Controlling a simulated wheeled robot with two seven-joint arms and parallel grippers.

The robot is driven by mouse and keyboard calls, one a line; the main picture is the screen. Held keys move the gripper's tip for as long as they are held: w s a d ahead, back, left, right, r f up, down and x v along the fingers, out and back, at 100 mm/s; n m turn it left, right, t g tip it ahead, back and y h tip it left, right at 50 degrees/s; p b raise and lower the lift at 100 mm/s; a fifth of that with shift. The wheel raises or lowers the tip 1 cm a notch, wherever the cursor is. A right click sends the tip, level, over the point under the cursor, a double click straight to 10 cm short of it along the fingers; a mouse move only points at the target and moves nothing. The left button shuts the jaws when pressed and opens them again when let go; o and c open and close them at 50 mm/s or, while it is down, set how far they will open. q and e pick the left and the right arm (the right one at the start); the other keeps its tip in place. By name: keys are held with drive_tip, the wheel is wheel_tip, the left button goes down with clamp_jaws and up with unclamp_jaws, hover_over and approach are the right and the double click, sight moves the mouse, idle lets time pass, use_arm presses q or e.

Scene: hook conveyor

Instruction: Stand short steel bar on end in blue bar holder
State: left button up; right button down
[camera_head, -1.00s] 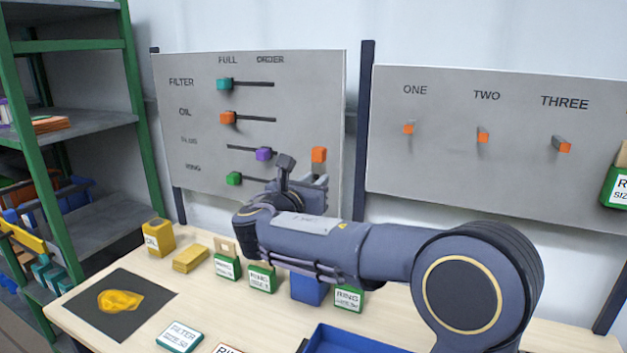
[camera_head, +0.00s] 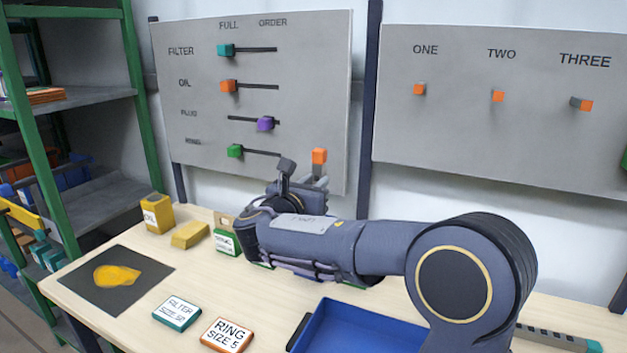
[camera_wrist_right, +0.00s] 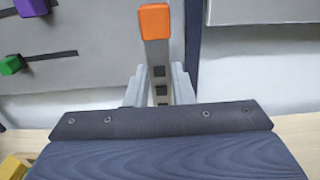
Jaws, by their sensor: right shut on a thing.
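The short steel bar (camera_head: 319,171) is grey with an orange end. My right gripper (camera_head: 305,186) is shut on it and holds it roughly upright, orange end up, in front of the left wall panel. In the right wrist view the bar (camera_wrist_right: 158,62) stands between the two grey fingers, orange end at the top; dark square marks show on its face. Its lower end is hidden by the gripper. The blue bar holder cannot be made out now; my right arm covers that part of the table. My left gripper is not in view.
The panel (camera_head: 334,60) with coloured sliders stands behind the gripper. A blue tray (camera_head: 325,312) lies at the front. Yellow containers (camera_head: 158,214), a green box (camera_head: 226,241) and flat labelled boxes (camera_head: 227,335) stand on the table. A dark mat (camera_head: 139,261) lies left.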

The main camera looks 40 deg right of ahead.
drive_tip(key=shift+f+b, duration=1.2)
drive_tip(key=shift+f, duration=0.85)
drive_tip(key=c, duration=1.2)
unclamp_jaws()
drive_tip(key=shift+o, duration=0.2)
drive_tip(key=v, duration=0.7)
drive_tip(key=shift+s+a, duration=0.2)
drive_tip(key=shift+a, duration=0.15)
drive_tip(key=shift+f, duration=0.1)
